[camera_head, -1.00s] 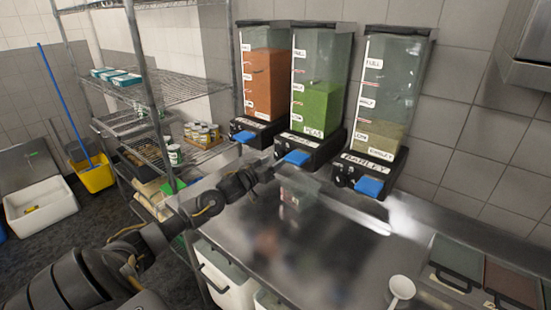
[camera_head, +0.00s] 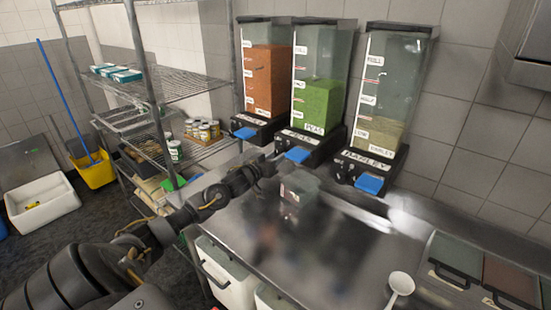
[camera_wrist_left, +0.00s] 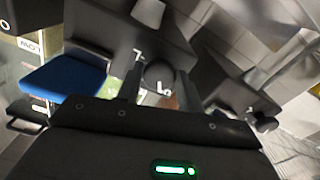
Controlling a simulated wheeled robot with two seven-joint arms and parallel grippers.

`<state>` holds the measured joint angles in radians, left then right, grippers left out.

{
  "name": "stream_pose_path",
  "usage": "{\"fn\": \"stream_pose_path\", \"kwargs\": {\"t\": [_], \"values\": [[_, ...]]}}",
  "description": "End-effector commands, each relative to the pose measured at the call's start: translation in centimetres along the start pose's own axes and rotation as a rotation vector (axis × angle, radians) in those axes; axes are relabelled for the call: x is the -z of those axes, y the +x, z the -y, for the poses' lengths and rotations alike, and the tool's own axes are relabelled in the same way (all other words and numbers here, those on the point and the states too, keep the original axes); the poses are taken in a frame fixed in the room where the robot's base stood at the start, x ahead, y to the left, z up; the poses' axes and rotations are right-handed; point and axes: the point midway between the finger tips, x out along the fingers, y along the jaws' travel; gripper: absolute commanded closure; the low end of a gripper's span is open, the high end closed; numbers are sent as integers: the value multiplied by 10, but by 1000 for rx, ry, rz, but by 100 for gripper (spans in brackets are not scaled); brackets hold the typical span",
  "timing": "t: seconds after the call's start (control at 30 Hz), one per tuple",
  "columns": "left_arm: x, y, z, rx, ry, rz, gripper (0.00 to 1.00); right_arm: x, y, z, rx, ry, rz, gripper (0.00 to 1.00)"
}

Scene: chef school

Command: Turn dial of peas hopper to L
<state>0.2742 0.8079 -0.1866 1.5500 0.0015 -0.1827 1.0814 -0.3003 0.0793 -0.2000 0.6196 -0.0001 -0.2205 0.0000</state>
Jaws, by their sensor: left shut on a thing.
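The peas hopper (camera_head: 319,101), holding green peas, is the middle one of three wall hoppers, with a blue lever (camera_head: 298,154) on its black base (camera_head: 318,143). My left gripper (camera_head: 274,162) is at the left side of this base. In the left wrist view a round dark dial (camera_wrist_left: 159,75) sits between the two fingers of my left gripper (camera_wrist_left: 158,88), which is shut on it. White marks, one like an L, show beside the dial; its exact setting is hard to read. A blue lever (camera_wrist_left: 66,77) shows at left. My right gripper is not in view.
An orange-filled hopper (camera_head: 267,80) stands left and the barley hopper (camera_head: 392,85) right. A clear container (camera_head: 298,189) stands on the steel counter (camera_head: 330,245) below. A wire shelf (camera_head: 170,88) is at left, and a white ladle (camera_head: 400,288) lies at front right.

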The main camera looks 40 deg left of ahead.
Motion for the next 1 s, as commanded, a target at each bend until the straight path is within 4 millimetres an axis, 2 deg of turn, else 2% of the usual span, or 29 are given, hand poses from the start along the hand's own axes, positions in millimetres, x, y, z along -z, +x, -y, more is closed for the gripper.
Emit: {"fn": "stream_pose_path", "kwargs": {"t": [0.37,1.0], "values": [[-1,0,2,0,159,1,86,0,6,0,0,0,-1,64],[0,0,5,0,756,-1,86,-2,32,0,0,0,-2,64]]}}
